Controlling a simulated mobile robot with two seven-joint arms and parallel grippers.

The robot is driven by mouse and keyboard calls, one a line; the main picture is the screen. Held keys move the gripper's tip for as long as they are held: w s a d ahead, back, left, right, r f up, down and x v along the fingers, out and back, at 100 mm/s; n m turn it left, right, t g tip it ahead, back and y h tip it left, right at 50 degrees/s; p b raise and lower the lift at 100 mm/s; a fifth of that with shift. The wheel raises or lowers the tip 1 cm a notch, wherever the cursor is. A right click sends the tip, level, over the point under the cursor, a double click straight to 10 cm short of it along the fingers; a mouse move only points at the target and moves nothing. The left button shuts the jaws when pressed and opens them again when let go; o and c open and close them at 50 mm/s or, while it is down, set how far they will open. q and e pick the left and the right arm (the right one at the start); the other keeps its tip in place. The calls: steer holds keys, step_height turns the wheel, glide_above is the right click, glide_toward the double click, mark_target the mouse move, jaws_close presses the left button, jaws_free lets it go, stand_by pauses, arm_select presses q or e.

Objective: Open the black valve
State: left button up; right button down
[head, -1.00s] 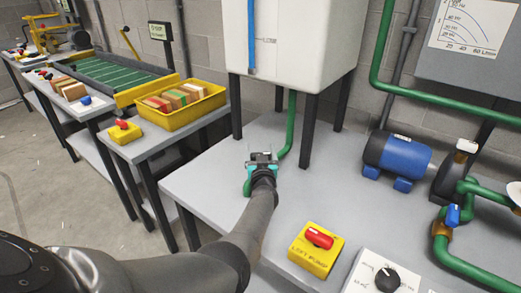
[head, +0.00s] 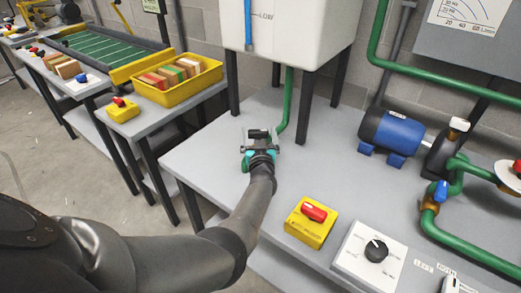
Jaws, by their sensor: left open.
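My left gripper (head: 260,138) reaches over the grey bench below the white tank, its fingers apart. A small black piece (head: 258,133), likely the black valve's handle, shows between the fingertips; I cannot tell whether they touch it. The green pipe (head: 286,105) comes down from the tank and bends toward the gripper. The valve body is mostly hidden by my gripper and arm. My right gripper is not in view.
The white tank (head: 290,30) stands on dark legs behind the gripper. A yellow box with a red switch (head: 309,234), a panel with a black dial (head: 376,251), a blue motor (head: 396,133) and a blue-levered valve (head: 441,190) stand to the right. Clear bench lies between.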

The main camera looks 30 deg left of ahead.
arm_select(q)
steer(key=p+v, duration=0.3)
steer(key=v, duration=0.2)
steer(key=shift+r+p, duration=0.15)
steer(key=shift+p, duration=0.15)
steer(key=p, duration=0.4)
glide_toward(259, 134)
steer(key=shift+s+d, duration=0.2)
steer(key=shift+s, duration=0.2)
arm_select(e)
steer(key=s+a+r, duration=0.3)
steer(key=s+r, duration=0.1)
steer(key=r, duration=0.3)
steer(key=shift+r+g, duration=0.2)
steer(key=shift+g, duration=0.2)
